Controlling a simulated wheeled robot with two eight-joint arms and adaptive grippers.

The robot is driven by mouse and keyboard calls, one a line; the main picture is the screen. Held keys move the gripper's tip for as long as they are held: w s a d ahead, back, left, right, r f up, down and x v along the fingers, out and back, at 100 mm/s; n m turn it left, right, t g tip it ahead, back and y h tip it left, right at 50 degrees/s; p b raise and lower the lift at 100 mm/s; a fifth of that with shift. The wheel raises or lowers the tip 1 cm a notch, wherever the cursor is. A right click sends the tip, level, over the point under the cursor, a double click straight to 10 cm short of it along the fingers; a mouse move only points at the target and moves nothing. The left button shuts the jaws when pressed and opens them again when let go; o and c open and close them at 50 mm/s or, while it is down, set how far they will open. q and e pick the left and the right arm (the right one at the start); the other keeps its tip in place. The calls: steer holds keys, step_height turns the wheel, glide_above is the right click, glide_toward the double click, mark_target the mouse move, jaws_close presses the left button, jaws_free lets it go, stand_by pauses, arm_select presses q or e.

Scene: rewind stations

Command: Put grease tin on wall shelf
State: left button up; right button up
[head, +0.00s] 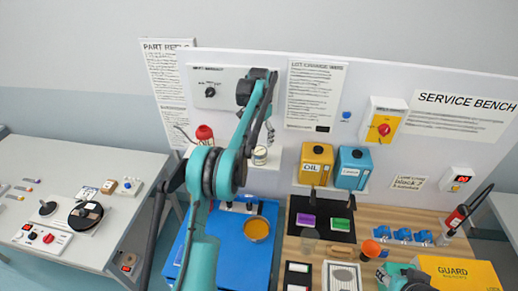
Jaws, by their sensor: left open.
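A small pale tin (260,156) with a yellowish band, which looks like the grease tin, sits upright at the right end of the white wall shelf (273,158). My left gripper (269,137) is open, just above and beside this tin. Whether a finger touches it is too small to tell. My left arm hides the middle of the shelf. A round tin with an amber top (257,230) stands on the blue mat (235,262) below. Part of my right gripper (384,275) shows at the lower right; its jaws are unclear.
A red container (204,134) stands on the shelf's left part. Yellow (316,163) and blue (352,168) cans stand on another shelf. The bench holds a black tray (320,234), blue parts (403,234) and a yellow guard box (460,272). A grey side table (75,185) stands left.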

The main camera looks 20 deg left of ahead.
mark_target(261, 154)
arm_select(q)
step_height(261, 154, up, 2)
steer(key=shift+r, duration=0.15)
steer(key=s+d+r+n+t, duration=0.1)
steer(key=s+d+r+t, duration=0.1)
steer(key=s+d+r, duration=0.45)
steer(key=s+d+r+n+t, duration=0.1)
steer(key=s+d+r, duration=0.25)
steer(key=s, duration=0.55)
steer(key=s+d+f+t, duration=0.1)
steer(key=s+f, duration=0.2)
steer(key=s, duration=0.4)
steer(key=s+d+f+t, duration=0.1)
steer(key=s+d+f, duration=0.1)
steer(key=s+f, duration=0.2)
steer(key=s+d+f+n+t, duration=0.1)
steer(key=s+d+f+t, duration=0.1)
steer(key=s, duration=0.8)
steer(key=shift+d+f, duration=0.25)
steer(key=shift+f, duration=0.6)
steer(key=shift+s+f, duration=0.1)
